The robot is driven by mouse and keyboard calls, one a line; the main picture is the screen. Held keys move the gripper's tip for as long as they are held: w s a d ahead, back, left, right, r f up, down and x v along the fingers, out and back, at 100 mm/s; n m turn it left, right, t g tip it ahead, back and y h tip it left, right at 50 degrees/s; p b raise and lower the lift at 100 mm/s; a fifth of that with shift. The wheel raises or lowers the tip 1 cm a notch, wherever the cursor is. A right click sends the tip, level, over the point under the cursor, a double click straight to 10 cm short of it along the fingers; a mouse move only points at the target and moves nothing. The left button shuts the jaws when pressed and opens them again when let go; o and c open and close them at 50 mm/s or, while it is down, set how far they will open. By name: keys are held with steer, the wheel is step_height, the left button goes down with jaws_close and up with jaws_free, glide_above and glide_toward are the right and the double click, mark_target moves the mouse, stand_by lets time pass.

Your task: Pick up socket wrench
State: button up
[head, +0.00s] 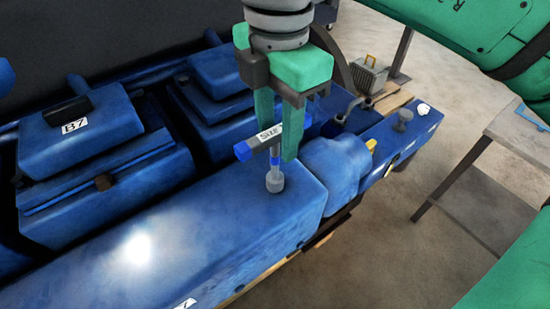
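The socket wrench (275,160) is in the head view, upright on or just above the top of the blue engine block. It has a dark T-handle with blue ends and a white "SIZE" label, and a short grey stem with a socket at the bottom. My gripper (278,142) points down over it from above. Its two green fingers are on either side of the handle, with the handle crossing between or in front of them. Whether the fingers press on the handle cannot be told. Whether the socket touches the surface is also unclear.
The blue engine (210,235) fills the left and middle, with raised covers, one labelled "B7" (74,126). A grey table (500,130) stands at the right. A small grey crate (368,76) is on a pallet behind. Bare floor (385,245) lies to the right of the engine.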

mark_target(275, 152)
steer(key=shift+a+f, duration=0.1)
steer(key=shift+f, duration=2.3)
steer(key=shift+c, duration=0.4)
steer(key=shift+a, duration=0.1)
jaws_close()
